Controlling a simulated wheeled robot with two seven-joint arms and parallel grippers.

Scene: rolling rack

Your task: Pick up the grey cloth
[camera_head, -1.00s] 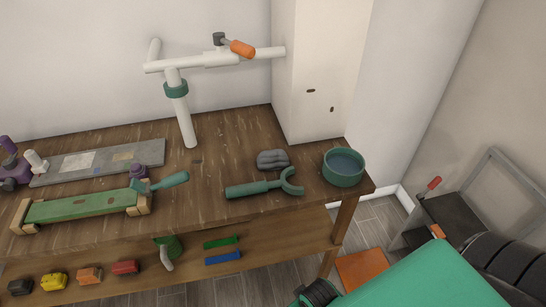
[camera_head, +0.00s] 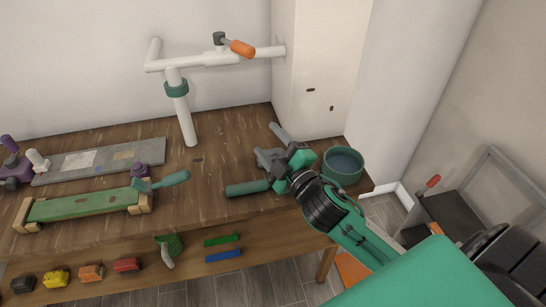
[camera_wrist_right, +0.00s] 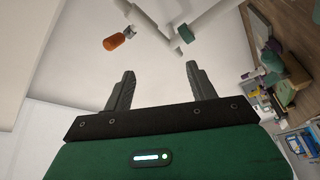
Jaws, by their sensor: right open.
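The grey cloth is mostly hidden behind my right gripper in the head view. A grey patch (camera_head: 264,158) shows at its place on the wooden table (camera_head: 225,160), but I cannot clearly separate cloth from finger. My right gripper (camera_head: 267,144) is over the table's right end, fingers spread and pointing up and left in the picture. In the right wrist view the gripper (camera_wrist_right: 160,72) is open with nothing between its fingers; the cloth does not show there. My left gripper is not in view.
A green-handled tool (camera_head: 247,188) lies partly under my right gripper. A green bowl (camera_head: 342,166) stands close on its right. A white pipe stand (camera_head: 182,118) rises behind, with an orange-handled piece (camera_head: 242,48). A white column (camera_head: 318,75) stands at the back. The table's middle is clear.

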